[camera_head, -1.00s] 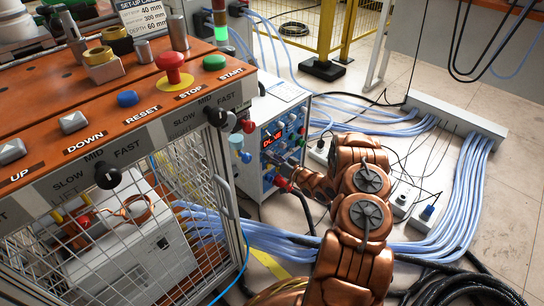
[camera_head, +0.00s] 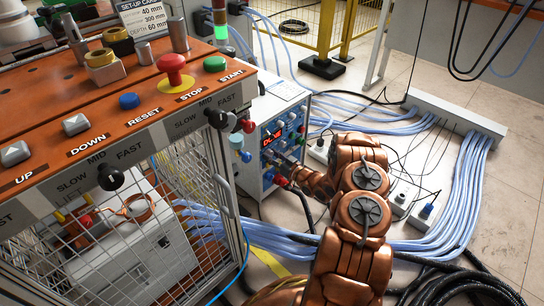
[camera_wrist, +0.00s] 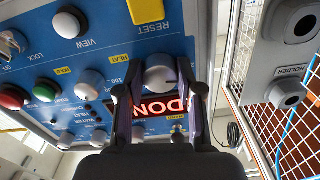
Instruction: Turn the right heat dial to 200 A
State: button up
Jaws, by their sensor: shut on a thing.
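The heater unit (camera_head: 252,178) stands on the floor right of the caged bench, its blue control panel (camera_wrist: 110,62) filling much of the wrist view upside down. A pale round dial (camera_wrist: 160,72), beside a yellow HEAT label, sits between the fingers of my gripper (camera_wrist: 160,78). The gripper is shut on this dial, and the fingers hide parts of its scale, so I cannot read its setting. A red lit display (camera_wrist: 165,106) shows partly between the fingers. In the head view my gripper (camera_head: 286,164) reaches the panel's lower part.
Another pale knob (camera_wrist: 89,84), a red button (camera_wrist: 12,97) and a green button (camera_wrist: 45,92) are nearby on the panel. The mesh cage (camera_wrist: 300,125) stands close beside the panel. Blue hoses (camera_head: 425,245) cross the floor behind my arm.

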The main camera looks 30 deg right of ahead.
jog(key=o, duration=1.2)
jog(key=shift+c, duration=0.2)
jog(key=v, duration=1.2)
